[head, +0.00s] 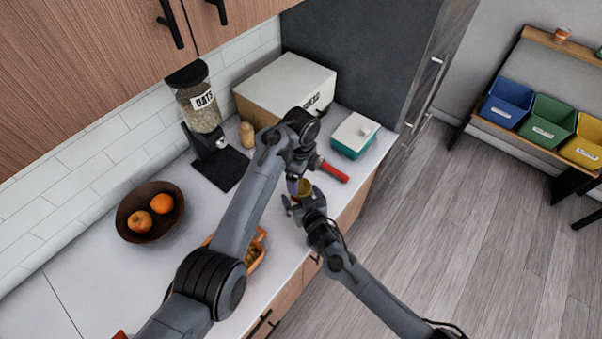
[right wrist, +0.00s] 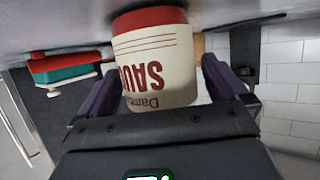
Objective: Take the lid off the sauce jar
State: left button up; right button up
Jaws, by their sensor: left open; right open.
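The sauce jar (right wrist: 155,75) is cream with a red band and "SAUCE" lettering, upside down in the right wrist view. It stands on the counter between the fingers of my open right gripper (right wrist: 158,92), with no firm grip visible. In the head view a small yellowish part of the jar (head: 304,189) shows among the grippers. My left gripper (head: 296,186) is open, pointing down over the jar's top. My right gripper (head: 302,206) reaches it from the lower right. The lid is mostly hidden by the grippers; I cannot tell its state.
A red-handled item (head: 333,172) lies just beyond the jar. A teal box with a white lid (head: 352,147), a bread box (head: 285,85), an oats dispenser (head: 200,105) and a fruit bowl (head: 132,230) stand around. An orange tray (head: 257,258) is partly behind my left arm. The counter's front edge is close.

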pick_arm(q)
jog(key=shift+r+p, duration=0.3)
pick_arm(e)
jog(key=v, duration=0.9)
jog(key=shift+s+d+f, duration=0.1)
jog(key=shift+s, duration=0.05)
pick_arm(q)
jog(key=shift+o, duration=0.8)
pick_arm(e)
jog(key=shift+s+d+r, duration=0.2)
jog(key=shift+s+r, duration=0.1)
jog(key=shift+s, duration=0.35)
